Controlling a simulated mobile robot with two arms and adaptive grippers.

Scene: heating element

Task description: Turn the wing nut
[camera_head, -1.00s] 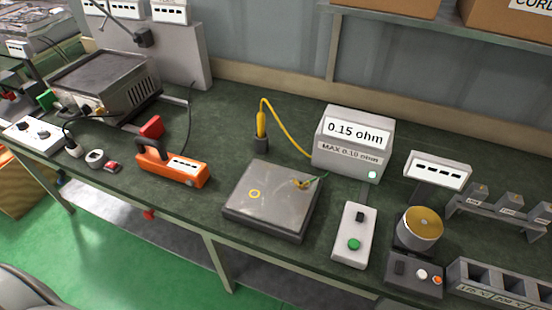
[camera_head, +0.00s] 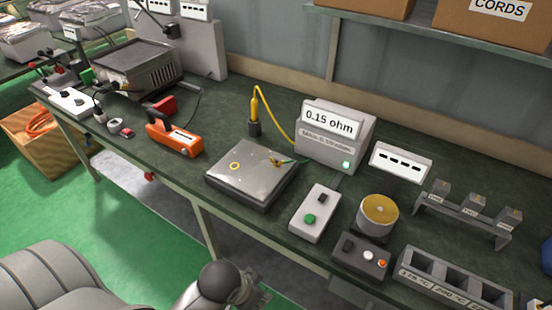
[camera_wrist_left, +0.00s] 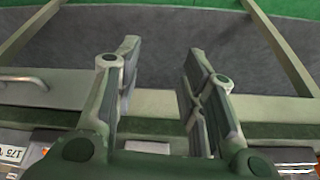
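A flat grey metal plate (camera_head: 252,188) lies on the green bench in the head view. A small brass-coloured piece (camera_head: 276,162) with a green wire stands near its back right edge. It may be the wing nut, but it is too small to make out its wings. A yellow ring mark (camera_head: 235,166) is on the plate's left part. My left gripper (camera_wrist_left: 160,62) is open and empty in the left wrist view, over the bench's front edge, away from the plate. Its fingers cannot be made out in the head view. My right gripper is not in view.
A grey meter reading 0.15 ohm (camera_head: 335,135) stands behind the plate, with a yellow probe (camera_head: 254,112) beside it. A button box (camera_head: 315,212), a brass-topped heater (camera_head: 379,215) and a slotted rack (camera_head: 455,278) lie to the right. An orange clamp tool (camera_head: 175,138) lies left.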

